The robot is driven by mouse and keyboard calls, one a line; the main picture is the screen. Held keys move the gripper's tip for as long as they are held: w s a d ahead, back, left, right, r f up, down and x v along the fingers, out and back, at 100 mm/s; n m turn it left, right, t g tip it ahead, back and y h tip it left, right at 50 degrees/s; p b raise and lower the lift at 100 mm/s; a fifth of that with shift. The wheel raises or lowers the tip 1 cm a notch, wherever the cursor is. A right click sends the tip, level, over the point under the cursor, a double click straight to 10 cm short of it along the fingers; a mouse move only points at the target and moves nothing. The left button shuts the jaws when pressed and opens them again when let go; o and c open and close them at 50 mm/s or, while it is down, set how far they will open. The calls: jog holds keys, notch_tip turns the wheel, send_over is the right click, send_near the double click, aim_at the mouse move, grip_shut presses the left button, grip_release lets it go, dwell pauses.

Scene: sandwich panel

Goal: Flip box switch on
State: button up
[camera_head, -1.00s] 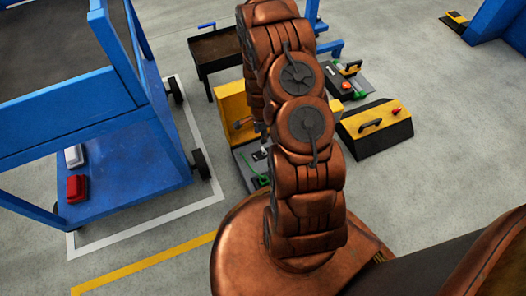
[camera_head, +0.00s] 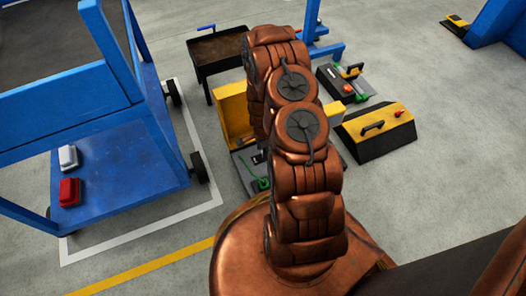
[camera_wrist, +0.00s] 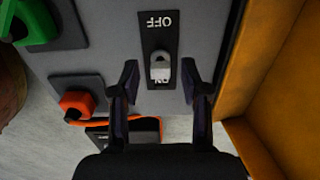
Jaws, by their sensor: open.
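The box switch (camera_wrist: 160,67) is a small light-grey lever on a black plate (camera_wrist: 159,36) set in a grey panel (camera_wrist: 112,38). In the wrist view, the upside-down OFF label is at the plate's top and the ON label at its bottom. The lever partly covers ON; its exact tilt is hard to judge. My gripper (camera_wrist: 159,82) is open, with one dark finger on each side of the lever's lower end. I see gaps on both sides and no clear contact. In the head view my arm hides the gripper and the switch.
A yellow side wall (camera_wrist: 283,85) rises right of the panel. A green part (camera_wrist: 38,20) and an orange knob (camera_wrist: 77,104) sit left. In the head view, a blue cart (camera_head: 125,150) stands left, a dark tray (camera_head: 217,48) behind, and a black-yellow box (camera_head: 375,130) right.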

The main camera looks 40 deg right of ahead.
jog(key=shift+c, duration=0.4)
grip_shut()
jog(key=shift+w+r+y+p, duration=0.15)
jog(key=shift+y+p, duration=0.15)
jog(key=shift+p, duration=0.2)
jog(key=shift+d+y+p, duration=0.2)
jog(key=shift+y+p, duration=0.1)
jog(key=shift+s+d+f+t+y+b, duration=0.25)
jog(key=shift+d+y+b, duration=0.2)
jog(key=shift+y, duration=0.2)
jog(key=shift+s+d+f+t+y+b, duration=0.1)
jog(key=shift+d+t+y+b, duration=0.2)
jog(key=shift+d+y, duration=0.3)
jog(key=shift+s+y, duration=0.1)
jog(key=shift+y, duration=0.35)
jog(key=shift+r, duration=0.1)
jog(key=shift+o, duration=0.4)
grip_release()
